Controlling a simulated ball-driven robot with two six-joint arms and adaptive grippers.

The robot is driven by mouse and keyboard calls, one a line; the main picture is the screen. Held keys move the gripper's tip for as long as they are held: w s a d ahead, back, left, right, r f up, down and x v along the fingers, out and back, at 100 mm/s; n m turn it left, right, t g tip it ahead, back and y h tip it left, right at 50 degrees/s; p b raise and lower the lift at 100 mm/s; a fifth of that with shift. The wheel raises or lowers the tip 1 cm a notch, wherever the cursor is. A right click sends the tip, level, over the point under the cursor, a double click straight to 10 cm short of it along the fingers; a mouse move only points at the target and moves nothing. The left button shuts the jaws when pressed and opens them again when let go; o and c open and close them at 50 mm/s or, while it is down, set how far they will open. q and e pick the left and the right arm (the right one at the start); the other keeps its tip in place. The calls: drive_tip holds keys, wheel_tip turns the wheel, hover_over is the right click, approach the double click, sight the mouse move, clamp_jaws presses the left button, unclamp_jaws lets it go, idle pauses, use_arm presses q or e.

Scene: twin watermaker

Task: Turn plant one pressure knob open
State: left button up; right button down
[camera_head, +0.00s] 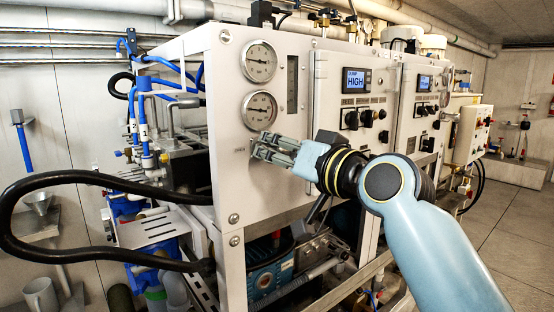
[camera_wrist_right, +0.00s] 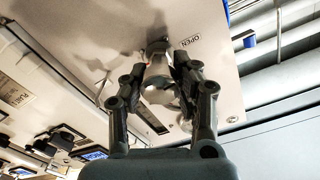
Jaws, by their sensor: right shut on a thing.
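My right gripper (camera_head: 266,147) is at the white front panel of the nearer watermaker plant (camera_head: 226,67), below its two round gauges. In the right wrist view, the fingers of my right gripper (camera_wrist_right: 160,72) are closed around a small metallic knob (camera_wrist_right: 158,47) on the panel. An "OPEN" label (camera_wrist_right: 190,41) is printed beside the knob. The fingers cover much of the knob, and its turned angle cannot be told. In the head view the gripper hides the knob. My left gripper is not in view.
The upper gauge (camera_head: 258,62) and lower gauge (camera_head: 259,110) sit above my right gripper. A display reading HIGH (camera_head: 356,80) and black switches (camera_head: 352,119) are to the right. A black hose (camera_head: 90,178) loops out at left. Open floor (camera_head: 515,220) lies at right.

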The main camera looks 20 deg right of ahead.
drive_tip(key=n+b, duration=0.1)
drive_tip(key=n, duration=0.1)
drive_tip(key=n+b, duration=0.1)
drive_tip(key=n, duration=0.1)
drive_tip(key=shift+a+f+n, duration=0.1)
drive_tip(key=shift+f+n, duration=0.2)
drive_tip(key=shift+f, duration=0.05)
drive_tip(key=shift+n+b, duration=0.55)
drive_tip(key=shift+n, duration=0.85)
drive_tip(key=c, duration=1.2)
unclamp_jaws()
drive_tip(key=shift+r, duration=0.1)
drive_tip(key=shift+c, duration=0.2)
drive_tip(key=o, duration=0.3)
drive_tip(key=shift+r, duration=0.15)
drive_tip(key=shift+s, duration=0.15)
drive_tip(key=v, duration=1.1)
drive_tip(key=shift+s, duration=0.4)
